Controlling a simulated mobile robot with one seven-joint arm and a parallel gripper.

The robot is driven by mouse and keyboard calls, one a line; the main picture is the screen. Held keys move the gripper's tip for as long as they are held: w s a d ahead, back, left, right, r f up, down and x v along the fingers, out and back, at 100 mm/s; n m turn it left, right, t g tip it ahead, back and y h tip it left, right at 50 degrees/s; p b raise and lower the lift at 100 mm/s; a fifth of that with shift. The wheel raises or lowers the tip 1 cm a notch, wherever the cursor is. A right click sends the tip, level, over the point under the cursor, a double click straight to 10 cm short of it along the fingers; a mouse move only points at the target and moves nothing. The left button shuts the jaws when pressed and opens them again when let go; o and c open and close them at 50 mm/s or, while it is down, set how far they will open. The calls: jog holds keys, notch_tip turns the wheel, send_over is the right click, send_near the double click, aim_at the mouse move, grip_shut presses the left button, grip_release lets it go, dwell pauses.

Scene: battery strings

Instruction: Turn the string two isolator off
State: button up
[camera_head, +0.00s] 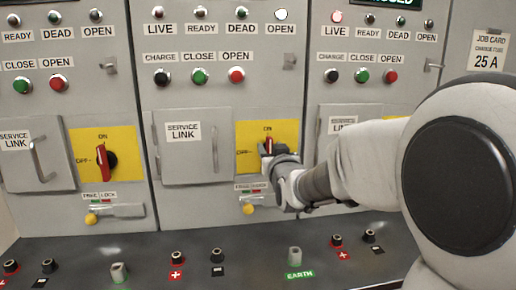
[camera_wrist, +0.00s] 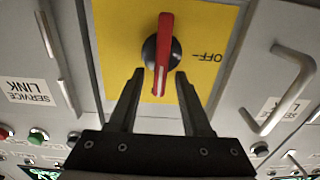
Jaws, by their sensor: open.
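The middle panel's isolator is a red handle (camera_head: 268,146) on a yellow plate (camera_head: 287,130), with ON marked above it and OFF at its left. The handle stands upright, in line with ON. In the wrist view, which is turned over, the red handle (camera_wrist: 164,50) sits on a black hub, with the OFF mark to its right. My gripper (camera_head: 270,156) is at this isolator and covers its lower part in the head view. In the wrist view my gripper (camera_wrist: 160,73) is open, its fingers on either side of the handle. Contact cannot be told.
Similar panels flank this one; the left one has its own red isolator handle (camera_head: 103,160). A service link door handle (camera_head: 215,155) stands beside the plate. A yellow-knobbed latch (camera_head: 248,208) is below. The middle OPEN lamp (camera_head: 281,14) is lit. A dark ledge with terminals runs in front.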

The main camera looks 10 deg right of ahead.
grip_shut()
jog(key=shift+b, duration=0.4)
jog(key=n+b, duration=0.3)
jog(key=b, duration=0.1)
jog(key=shift+a+f+n, duration=0.3)
jog(key=shift+a+n, duration=0.1)
jog(key=n+b, duration=0.1)
jog(key=n, duration=0.3)
jog(key=a+f+n+b, duration=0.1)
jog(key=n, duration=0.4)
jog(key=n+b, duration=0.2)
jog(key=n, duration=0.3)
jog(key=shift+a+f, duration=0.3)
grip_release()
jog(key=shift+f, duration=0.1)
